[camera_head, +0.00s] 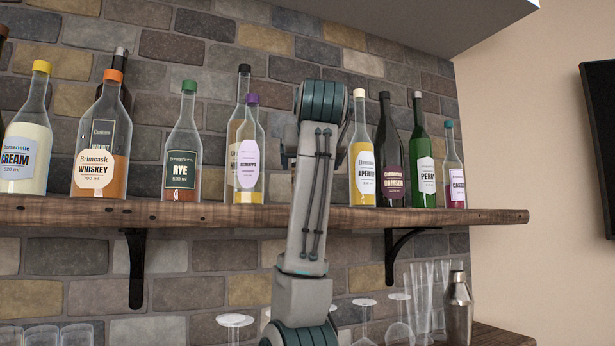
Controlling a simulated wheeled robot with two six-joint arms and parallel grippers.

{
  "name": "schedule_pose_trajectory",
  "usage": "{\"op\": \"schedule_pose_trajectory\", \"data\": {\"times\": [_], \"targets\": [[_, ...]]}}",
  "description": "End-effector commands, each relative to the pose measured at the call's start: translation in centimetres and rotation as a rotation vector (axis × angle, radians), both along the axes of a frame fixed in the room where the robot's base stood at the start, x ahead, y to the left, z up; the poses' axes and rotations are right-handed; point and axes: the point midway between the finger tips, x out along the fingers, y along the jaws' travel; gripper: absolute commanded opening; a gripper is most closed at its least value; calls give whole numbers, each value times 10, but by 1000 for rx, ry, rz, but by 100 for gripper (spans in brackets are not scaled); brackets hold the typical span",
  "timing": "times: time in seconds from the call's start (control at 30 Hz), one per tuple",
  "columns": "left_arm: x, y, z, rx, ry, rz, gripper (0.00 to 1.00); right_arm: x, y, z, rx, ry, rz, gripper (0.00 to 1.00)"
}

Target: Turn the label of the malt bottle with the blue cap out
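I see no bottle with a plainly blue cap and a readable malt label. One of my arms rises from the bottom middle and covers part of the wooden shelf (200,213), so whatever stands behind it is hidden. The bottle with the closest cap colour is the teal-capped one (453,170) at the right end; its label faces out and seems to read Cassis. A grey-capped bottle (122,62) stands partly hidden behind the whiskey; its dark label is too small to read. Neither gripper's fingers show.
The whiskey (95,125), cream (30,125), rye (184,140), purple-capped schnapps (248,165), aperitif (360,140), damson (390,155) and green perry bottle (420,150) stand on the shelf. Below are glasses (398,325) and a steel shaker (458,310). The shelf's right end is clear.

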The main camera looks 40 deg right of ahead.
Motion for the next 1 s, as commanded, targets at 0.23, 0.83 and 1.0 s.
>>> {"op": "schedule_pose_trajectory", "data": {"times": [0.23, 0.83, 1.0], "targets": [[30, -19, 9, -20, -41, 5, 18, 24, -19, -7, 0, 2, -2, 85], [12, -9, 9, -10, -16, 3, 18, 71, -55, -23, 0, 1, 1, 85], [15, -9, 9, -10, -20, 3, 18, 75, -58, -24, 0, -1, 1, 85]]}}
